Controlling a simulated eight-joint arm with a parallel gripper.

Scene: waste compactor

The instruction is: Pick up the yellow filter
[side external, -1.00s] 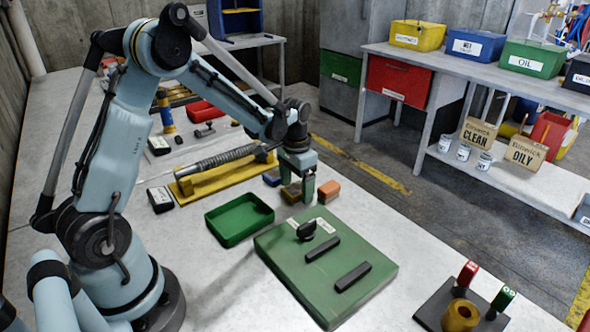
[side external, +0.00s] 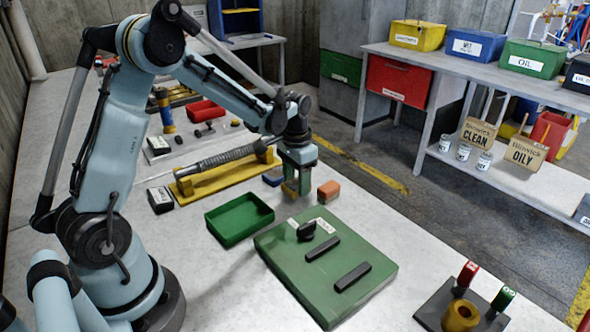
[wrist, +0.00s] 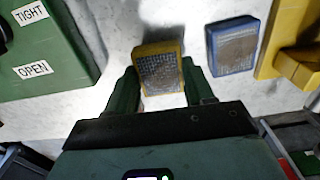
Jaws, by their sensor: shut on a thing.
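The yellow filter (wrist: 161,74) is a small block with a yellow frame and a grey mesh face. In the wrist view it sits between the two green fingers of my gripper (wrist: 160,90), which are shut on its sides. In the side external view my gripper (side external: 298,180) points down at the table, and the yellow filter (side external: 290,188) shows low between its fingers, partly hidden. I cannot tell whether the filter touches the table.
A blue filter (wrist: 233,46) lies beside the yellow one. An orange block (side external: 328,191) stands close to the right. A green tray (side external: 240,219) and a green panel with black handles (side external: 325,275) lie nearer. A yellow stand with a spring (side external: 225,172) is to the left.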

